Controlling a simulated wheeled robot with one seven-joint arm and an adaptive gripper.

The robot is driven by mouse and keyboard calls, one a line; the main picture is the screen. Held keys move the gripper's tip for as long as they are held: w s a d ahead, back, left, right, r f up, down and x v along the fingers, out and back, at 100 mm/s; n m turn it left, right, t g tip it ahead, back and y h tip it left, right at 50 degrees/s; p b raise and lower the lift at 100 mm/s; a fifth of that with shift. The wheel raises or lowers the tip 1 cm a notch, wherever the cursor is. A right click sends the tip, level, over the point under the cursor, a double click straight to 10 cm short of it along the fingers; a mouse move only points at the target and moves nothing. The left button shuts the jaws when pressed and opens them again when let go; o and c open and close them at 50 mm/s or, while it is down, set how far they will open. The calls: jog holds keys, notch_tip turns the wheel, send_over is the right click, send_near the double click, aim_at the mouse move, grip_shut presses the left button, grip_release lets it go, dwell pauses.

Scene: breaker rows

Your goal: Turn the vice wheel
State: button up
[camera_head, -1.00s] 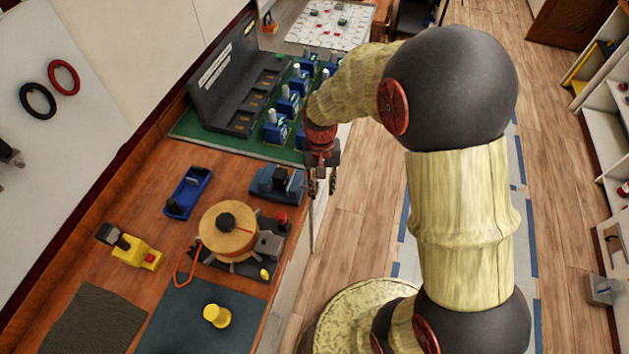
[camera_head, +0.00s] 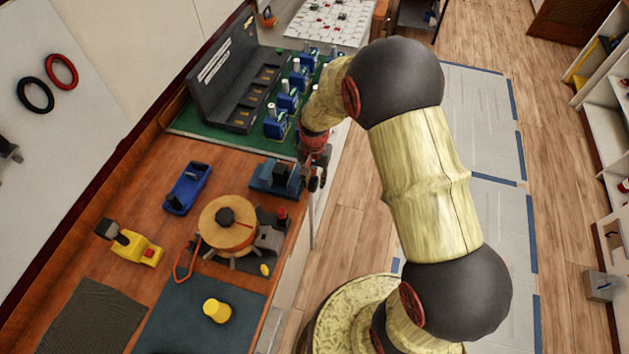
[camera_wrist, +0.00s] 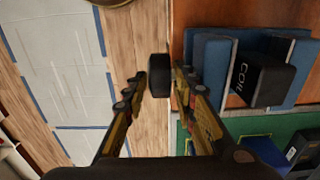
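The blue vice (camera_head: 268,180) sits at the right edge of the wooden bench, and it also shows in the wrist view (camera_wrist: 212,75). A dark block marked COIL (camera_wrist: 262,80) is between its jaws. The black vice wheel (camera_wrist: 158,74) sticks out past the bench edge. My gripper (camera_head: 316,180) is beside the vice's wheel end. In the wrist view my gripper (camera_wrist: 160,84) is open, with one finger on each side of the wheel's near end. I cannot tell whether either finger touches it. In the head view the wheel is hard to separate from my fingers.
A green board with several blue breakers (camera_head: 276,122) stands behind the vice. A round wooden spool (camera_head: 228,226) is in front of it, and a blue tool (camera_head: 187,188) lies to the left. Open floor (camera_head: 345,215) is right of the bench.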

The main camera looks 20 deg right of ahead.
jog(key=shift+f, duration=0.25)
jog(key=shift+c, duration=0.6)
grip_shut()
